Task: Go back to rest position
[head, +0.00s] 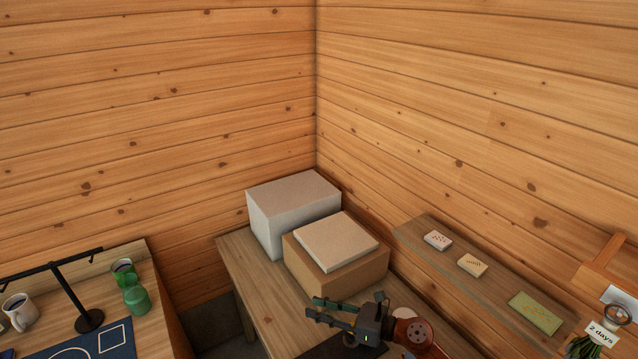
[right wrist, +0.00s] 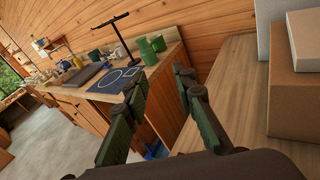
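My right gripper (head: 317,309) is over the wooden table (head: 244,262) in the corner, in front of the boxes. Its two fingers are apart with nothing between them, as the right wrist view (right wrist: 155,115) also shows. A white box (head: 272,222) and a brown cardboard box (head: 318,279) with a pale lid or flat box on top stand at the back of the table. My left gripper is in neither view.
On the left, a counter (head: 165,318) holds a black stand (head: 70,290), a green mug (head: 124,272), a green jar (head: 137,298), a white mug (head: 20,311) and a blue mat (head: 95,349). A wall shelf (head: 490,287) with small packets is at right. Between counter and table is a gap.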

